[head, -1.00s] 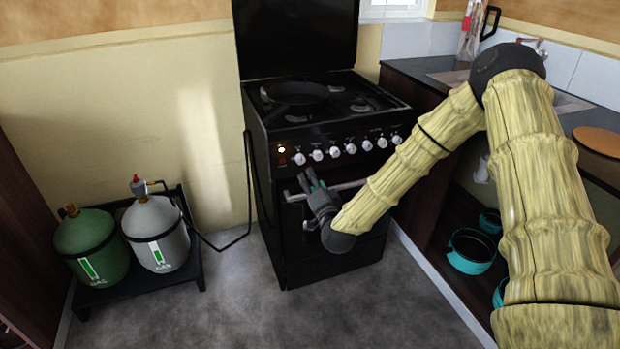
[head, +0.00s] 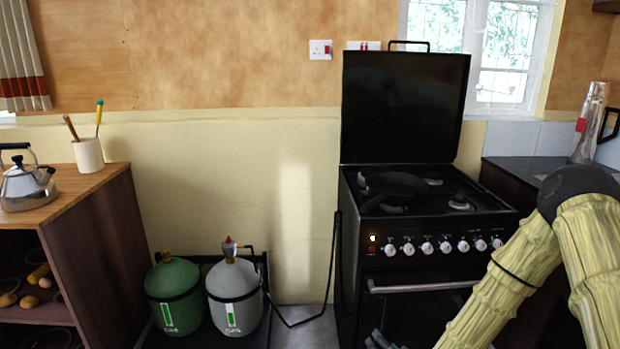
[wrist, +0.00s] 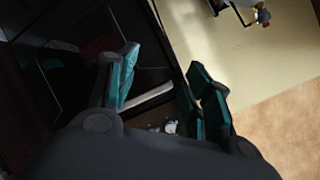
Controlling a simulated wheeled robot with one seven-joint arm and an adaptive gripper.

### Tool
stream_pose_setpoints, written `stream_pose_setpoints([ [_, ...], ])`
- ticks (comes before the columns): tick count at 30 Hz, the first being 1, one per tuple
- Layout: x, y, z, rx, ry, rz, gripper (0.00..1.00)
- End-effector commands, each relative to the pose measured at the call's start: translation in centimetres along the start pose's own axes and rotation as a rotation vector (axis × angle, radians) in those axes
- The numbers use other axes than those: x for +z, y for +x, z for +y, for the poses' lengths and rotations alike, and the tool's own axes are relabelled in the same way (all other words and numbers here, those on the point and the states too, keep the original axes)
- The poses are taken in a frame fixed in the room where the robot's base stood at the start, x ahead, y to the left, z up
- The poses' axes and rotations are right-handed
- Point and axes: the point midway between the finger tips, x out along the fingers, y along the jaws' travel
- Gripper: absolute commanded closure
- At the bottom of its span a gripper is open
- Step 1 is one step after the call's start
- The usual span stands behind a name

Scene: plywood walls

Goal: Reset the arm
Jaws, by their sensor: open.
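My gripper (wrist: 163,72) is open in the wrist view, with its two teal-padded fingers spread apart and nothing seen held between them. In the head view only a small part of my gripper (head: 376,340) shows at the bottom edge, in front of the oven. My yellow, bamboo-like arm comes in from the lower right. The black stove (head: 425,246) stands behind it with its oven door shut. The pale oven handle (head: 420,287) also shows between the fingers in the wrist view (wrist: 150,100); I cannot tell how far it is from them.
A frying pan (head: 393,186) sits on the stove top. A green gas cylinder (head: 172,290) and a grey one (head: 233,292) stand left of the stove. A kettle (head: 27,188) and a cup (head: 88,156) are on the wooden cabinet (head: 95,195). A dark counter (head: 520,170) is on the right.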

Motion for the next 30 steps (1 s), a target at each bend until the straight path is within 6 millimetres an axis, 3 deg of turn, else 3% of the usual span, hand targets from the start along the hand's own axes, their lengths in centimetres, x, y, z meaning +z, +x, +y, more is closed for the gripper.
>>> stream_pose_setpoints([
  [1, 2.6, -1.0, 1.3, 0.033, -0.035, -0.062, 0.5],
  [6, 10.2, -5.2, 6.0, 0.148, -0.158, -0.271, 0.5],
  [11, 16.2, -10.6, 10.6, 0.254, -0.272, -0.473, 0.5],
  [15, 20.2, -16.2, 14.4, 0.342, -0.369, -0.649, 0.5],
  [24, 24.3, -26.2, 19.6, 0.474, -0.511, -0.925, 0.5],
  [29, 25.2, -30.7, 21.4, 0.529, -0.567, -1.044, 0.5],
  [30, 24.3, -30.9, 20.6, 0.527, -0.565, -1.038, 0.5],
])
